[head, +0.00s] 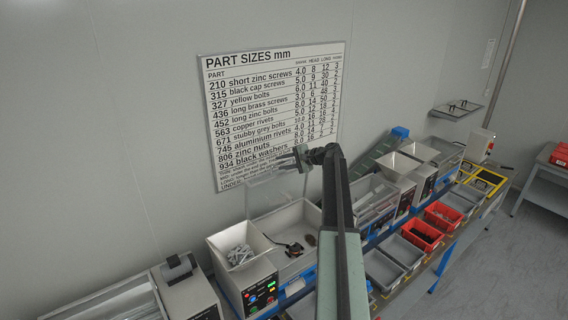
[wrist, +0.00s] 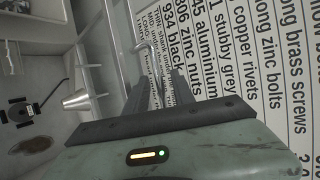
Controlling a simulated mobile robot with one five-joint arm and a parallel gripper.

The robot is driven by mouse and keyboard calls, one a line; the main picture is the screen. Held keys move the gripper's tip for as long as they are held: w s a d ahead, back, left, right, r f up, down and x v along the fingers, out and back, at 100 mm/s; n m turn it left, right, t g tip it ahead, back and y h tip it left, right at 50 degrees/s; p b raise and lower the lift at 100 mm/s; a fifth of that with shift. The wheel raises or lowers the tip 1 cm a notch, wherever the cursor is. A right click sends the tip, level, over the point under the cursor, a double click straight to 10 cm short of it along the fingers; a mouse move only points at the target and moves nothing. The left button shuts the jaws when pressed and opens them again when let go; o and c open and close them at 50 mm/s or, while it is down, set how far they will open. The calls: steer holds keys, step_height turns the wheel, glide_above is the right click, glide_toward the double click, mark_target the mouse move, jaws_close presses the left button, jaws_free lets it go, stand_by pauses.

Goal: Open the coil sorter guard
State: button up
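The coil sorter (head: 284,218) is a pale open-topped box below my arm, with a dark round part inside. Its clear guard (head: 262,193) stands raised and tilted up above the box, in front of the wall sign. My gripper (head: 303,157) is at the guard's upper right edge. In the wrist view the two dark fingers (wrist: 158,82) stand apart with a gap between them. A thin bent metal handle (wrist: 146,46) shows just beyond the fingertips, near the gap. I cannot tell whether the fingers touch it.
A part-size sign (head: 275,105) hangs on the wall close behind the gripper. A hopper of metal parts (head: 238,252) and a control panel (head: 264,290) are at the sorter's left and front. Red bins (head: 421,235) and grey bins (head: 383,269) line the bench at right.

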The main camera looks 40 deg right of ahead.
steer(key=shift+s+r, duration=0.15)
steer(key=shift+s, duration=0.05)
steer(key=s+d+p, duration=0.1)
steer(key=s+d, duration=0.5)
steer(key=s, duration=0.7)
steer(key=shift+r, duration=0.4)
